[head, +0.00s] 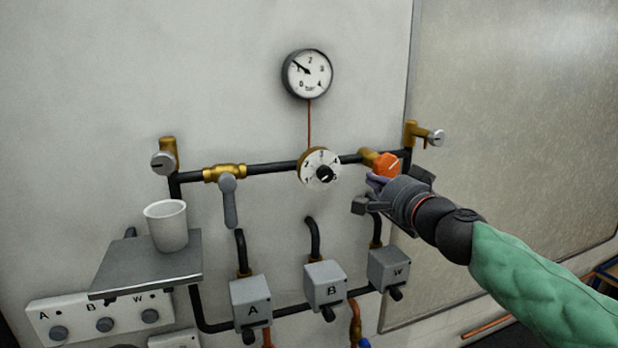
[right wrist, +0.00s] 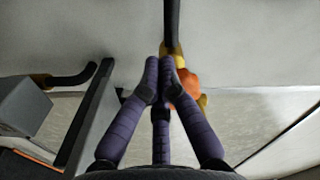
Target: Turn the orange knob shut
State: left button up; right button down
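The orange knob (head: 386,165) sits on a brass fitting (head: 367,156) at the right part of the black pipe in the head view. It also shows in the right wrist view (right wrist: 184,83), partly hidden behind a finger. My right gripper (head: 373,182) is just below and left of the knob in the head view. In the right wrist view its purple fingers (right wrist: 160,66) come together at the tips, with the knob beside them rather than between them. I cannot tell whether a finger touches the knob. My left gripper is not in view.
A numbered white dial (head: 319,167) is left of the knob, below a pressure gauge (head: 307,74). A grey lever (head: 229,200) hangs further left. A white cup (head: 167,226) stands on a grey shelf (head: 150,268). Grey boxes A (head: 251,302), B (head: 325,285) and W (head: 389,268) are below.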

jog(key=shift+d+r+p, duration=0.1)
jog(key=shift+r+p, duration=0.4)
jog(key=shift+r, duration=0.4)
jog(key=shift+s+a+f, duration=0.1)
jog(key=shift+a+f, duration=0.05)
jog(key=shift+a, duration=0.1)
dwell(0.3)
jog(key=v, duration=0.6)
jog(key=shift+a, duration=0.15)
dwell(0.4)
jog(key=w+r+m+p, duration=0.1)
jog(key=w+r+m, duration=0.1)
jog(key=m, duration=1)
jog(key=w+r+m+p, duration=0.1)
jog(key=w+m, duration=0.3)
jog(key=m, duration=0.8)
jog(key=shift+w+d+r, duration=0.25)
jog(key=shift+d+r, duration=0.05)
jog(key=shift+r, duration=0.25)
